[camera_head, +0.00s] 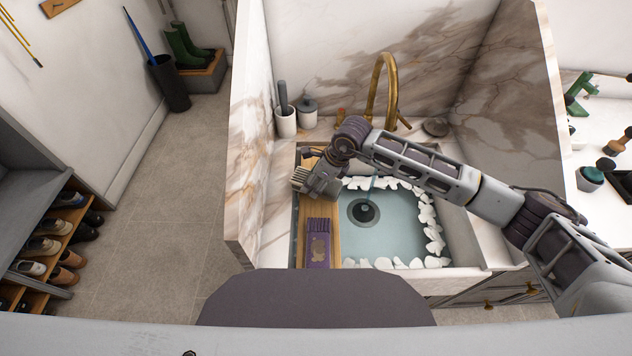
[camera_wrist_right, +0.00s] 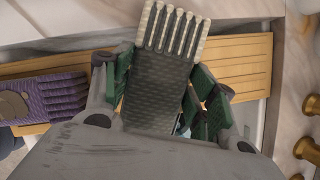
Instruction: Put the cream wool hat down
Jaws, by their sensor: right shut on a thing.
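The cream wool hat (camera_head: 300,178) is in my right gripper (camera_head: 320,182), over the wooden board at the sink's left side. In the right wrist view the hat (camera_wrist_right: 172,32) has a cream ribbed end, and its body looks dark grey between the green finger pads. My right gripper is shut on it. I cannot tell whether the hat touches the board. My left gripper is not in view.
The wooden board (camera_head: 335,240) spans the left part of the sink (camera_head: 385,222), which holds water and white foam. A purple knitted hat (camera_head: 318,243) lies on the board's near end. A brass faucet (camera_head: 375,85) rises behind.

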